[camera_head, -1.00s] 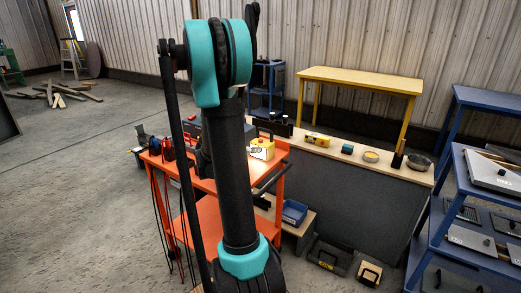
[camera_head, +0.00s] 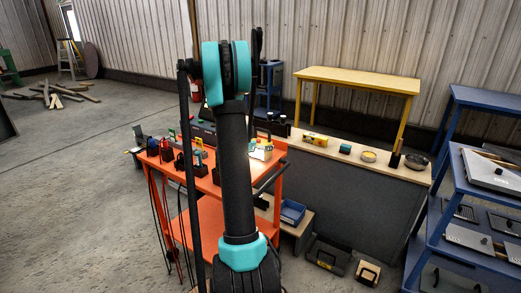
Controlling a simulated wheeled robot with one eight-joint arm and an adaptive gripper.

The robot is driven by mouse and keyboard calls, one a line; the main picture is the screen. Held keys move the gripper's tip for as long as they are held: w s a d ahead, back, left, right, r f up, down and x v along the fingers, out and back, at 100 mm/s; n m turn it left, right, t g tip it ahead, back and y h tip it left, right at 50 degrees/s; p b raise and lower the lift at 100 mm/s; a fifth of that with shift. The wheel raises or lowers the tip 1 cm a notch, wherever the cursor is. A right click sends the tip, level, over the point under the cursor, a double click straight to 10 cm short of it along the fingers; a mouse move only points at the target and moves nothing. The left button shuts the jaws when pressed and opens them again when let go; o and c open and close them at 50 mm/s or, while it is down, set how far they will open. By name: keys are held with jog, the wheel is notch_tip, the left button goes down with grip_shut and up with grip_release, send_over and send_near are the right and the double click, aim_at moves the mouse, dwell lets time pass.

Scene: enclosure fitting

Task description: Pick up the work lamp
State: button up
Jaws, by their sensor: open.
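My upright arm fills the middle of the view and hides part of the cart top. My gripper cannot be made out; the end of my arm is hidden behind its own links.
The orange cart (camera_head: 215,212) carries several dark items and hanging cables at its left. A wooden-topped counter (camera_head: 330,147) holds small items. A yellow table (camera_head: 355,80) and blue shelving (camera_head: 480,215) stand right. Open floor lies left.

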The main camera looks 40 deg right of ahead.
jog(key=shift+w+d+f, duration=0.1)
jog(key=shift+d, duration=0.15)
jog(key=c, duration=1.6)
jog(key=shift+c, duration=0.6)
